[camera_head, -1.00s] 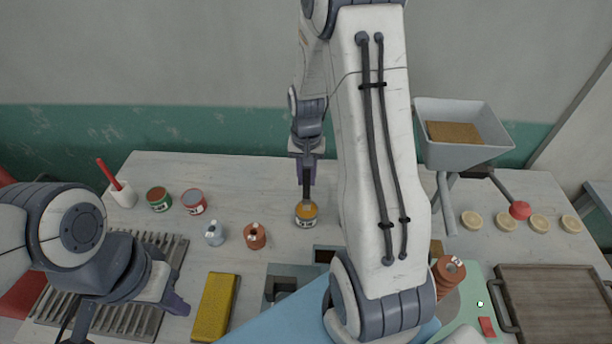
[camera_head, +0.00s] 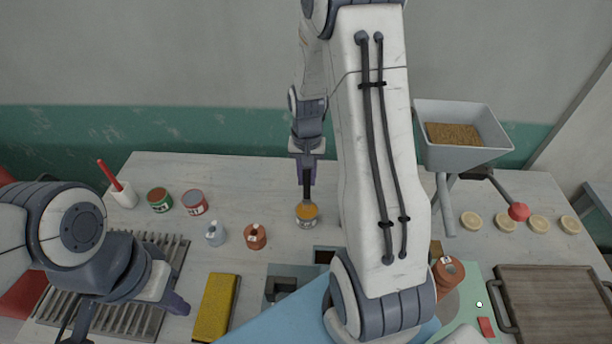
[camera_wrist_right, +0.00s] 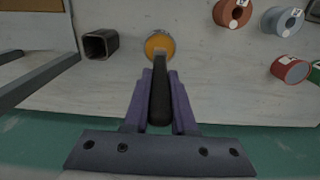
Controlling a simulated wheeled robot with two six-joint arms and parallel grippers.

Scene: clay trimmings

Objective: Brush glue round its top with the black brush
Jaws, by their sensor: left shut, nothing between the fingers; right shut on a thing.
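My right gripper (camera_head: 306,175) is shut on the black brush (camera_head: 307,190), which points down over the back middle of the table. The brush's lower end is at the orange-filled pot (camera_head: 306,217); its tip is hidden, so I cannot tell how deep it is. The right wrist view also shows the brush (camera_wrist_right: 160,95) between the fingers and the orange pot (camera_wrist_right: 159,42) at its end. A terracotta cylinder with a hole in its top (camera_head: 449,273) stands on the green mat (camera_head: 478,298), partly behind my right arm. My left gripper (camera_head: 176,304) is shut and empty at front left.
Green (camera_head: 159,200) and red (camera_head: 195,202) tins and a white holder with a red-handled tool (camera_head: 123,194) stand at the left. Grey (camera_head: 215,234) and terracotta (camera_head: 255,237) pieces stand left of the orange pot. A yellow block (camera_head: 215,308) lies in front; a hopper (camera_head: 462,150) stands right.

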